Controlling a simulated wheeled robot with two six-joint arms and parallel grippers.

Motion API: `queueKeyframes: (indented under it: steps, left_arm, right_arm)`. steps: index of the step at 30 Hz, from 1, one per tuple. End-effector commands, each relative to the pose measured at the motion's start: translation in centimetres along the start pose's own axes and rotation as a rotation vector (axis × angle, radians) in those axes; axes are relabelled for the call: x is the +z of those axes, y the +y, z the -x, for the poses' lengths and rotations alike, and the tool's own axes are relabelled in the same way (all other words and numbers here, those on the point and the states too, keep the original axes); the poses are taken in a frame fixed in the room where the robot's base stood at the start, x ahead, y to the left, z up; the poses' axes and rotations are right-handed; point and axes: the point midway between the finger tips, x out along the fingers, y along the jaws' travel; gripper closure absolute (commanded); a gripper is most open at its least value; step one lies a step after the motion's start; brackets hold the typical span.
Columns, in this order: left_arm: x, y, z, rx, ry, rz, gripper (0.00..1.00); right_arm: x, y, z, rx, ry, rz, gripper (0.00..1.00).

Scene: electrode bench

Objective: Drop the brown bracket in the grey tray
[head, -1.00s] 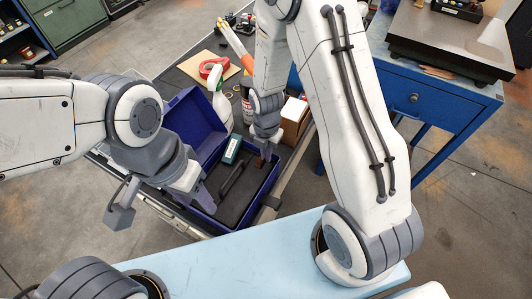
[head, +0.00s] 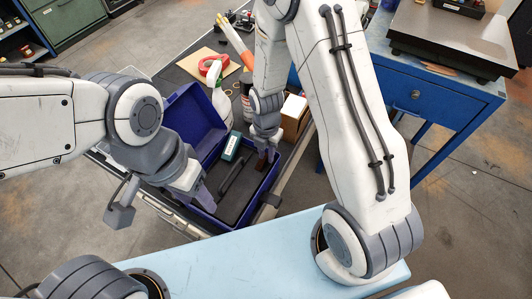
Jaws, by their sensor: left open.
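A small brown piece, which looks like the brown bracket (head: 262,162), shows at the tips of my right gripper (head: 265,155), over the far right part of an open blue case. The fingers are small and partly hidden, so I cannot tell whether they are shut on it. My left gripper (head: 203,198) is open at the near left side of the case, with its fingers pointing down. I cannot make out a separate grey tray; the blue case (head: 203,126) has a dark grey floor (head: 228,208).
In the case lie a black bar-like handle (head: 232,175) and a teal box (head: 231,147). Behind it stand a white spray bottle (head: 221,103), red tape (head: 212,67) and a can. A cardboard box (head: 295,114) stands right of my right gripper. A blue workbench (head: 440,95) is further right.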

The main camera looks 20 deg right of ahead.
Motion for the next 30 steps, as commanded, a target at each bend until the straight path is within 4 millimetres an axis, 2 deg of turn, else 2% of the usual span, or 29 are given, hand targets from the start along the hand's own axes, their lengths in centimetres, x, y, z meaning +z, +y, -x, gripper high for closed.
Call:
queueKeyframes:
  steps: [9,13,17,24,30]
  left_arm:
    - [0.0,0.0,0.0,0.0,0.0,0.0,0.5]
    - [0.0,0.0,-0.1,0.0,0.0,0.0,0.5]
    - [0.0,0.0,-0.2,0.0,0.0,0.0,0.5]
    - [0.0,0.0,-0.5,0.0,0.0,0.0,0.5]
    - [0.0,0.0,-0.6,0.0,0.0,0.0,0.5]
  right_arm:
    - [0.0,0.0,0.0,0.0,0.0,0.0,0.62]
    - [0.0,0.1,0.8,0.001,-0.001,0.0,0.62]
    - [0.1,0.1,2.8,0.005,-0.004,0.0,0.62]
    - [0.1,0.1,7.5,0.005,-0.004,0.0,0.62]
    - [0.0,0.0,9.9,0.001,-0.001,0.0,0.62]
